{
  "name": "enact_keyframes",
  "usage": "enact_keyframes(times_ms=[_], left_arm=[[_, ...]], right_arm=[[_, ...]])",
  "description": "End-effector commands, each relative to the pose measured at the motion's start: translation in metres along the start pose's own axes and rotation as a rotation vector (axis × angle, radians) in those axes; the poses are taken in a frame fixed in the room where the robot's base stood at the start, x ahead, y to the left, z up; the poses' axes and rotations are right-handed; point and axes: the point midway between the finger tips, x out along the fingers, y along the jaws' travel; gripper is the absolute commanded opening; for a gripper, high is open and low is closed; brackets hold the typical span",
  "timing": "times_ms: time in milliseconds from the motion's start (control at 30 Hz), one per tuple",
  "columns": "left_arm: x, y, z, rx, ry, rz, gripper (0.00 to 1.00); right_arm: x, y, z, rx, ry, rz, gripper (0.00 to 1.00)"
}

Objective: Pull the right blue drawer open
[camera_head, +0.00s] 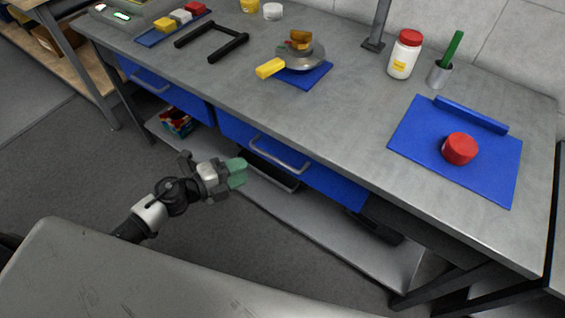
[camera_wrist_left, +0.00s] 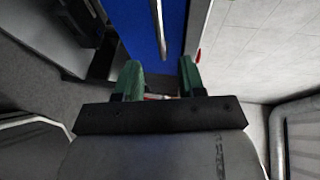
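The right blue drawer (camera_head: 335,183) sits under the front edge of the grey workbench, and its front looks flush with the bench. Its grey bar handle (camera_head: 280,154) runs along the front. My left gripper (camera_head: 238,172) is in front of the drawer, left of the handle and apart from it. In the left wrist view the gripper (camera_wrist_left: 160,78) has its two green fingertips spread with a gap between them. The blue drawer front (camera_wrist_left: 140,25) and the handle (camera_wrist_left: 161,30) lie ahead of the fingers there. My right gripper is not in view.
The left blue drawer (camera_head: 165,90) with its own handle is under the bench too. A lower shelf (camera_head: 320,222) runs below, with a colourful box (camera_head: 176,121) on it. The bench top (camera_head: 340,110) carries a blue mat, jar and cup. Open floor lies before the bench.

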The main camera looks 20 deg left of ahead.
Motion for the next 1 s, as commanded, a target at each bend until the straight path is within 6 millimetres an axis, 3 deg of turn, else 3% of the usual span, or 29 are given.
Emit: enact_keyframes(times_ms=[233,533,700,1000], left_arm=[[0.039,-0.003,0.001,-0.001,-0.001,-0.005,0.4],[0.09,-0.001,0.001,-0.003,-0.002,-0.003,0.4],[0.103,-0.001,0.001,-0.003,-0.002,-0.002,0.4],[0.105,0.0,0.001,-0.003,-0.002,-0.001,0.4]], right_arm=[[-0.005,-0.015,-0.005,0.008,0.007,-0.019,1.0],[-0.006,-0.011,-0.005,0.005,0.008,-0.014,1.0],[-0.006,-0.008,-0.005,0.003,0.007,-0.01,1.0],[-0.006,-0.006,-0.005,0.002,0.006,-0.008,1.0]])
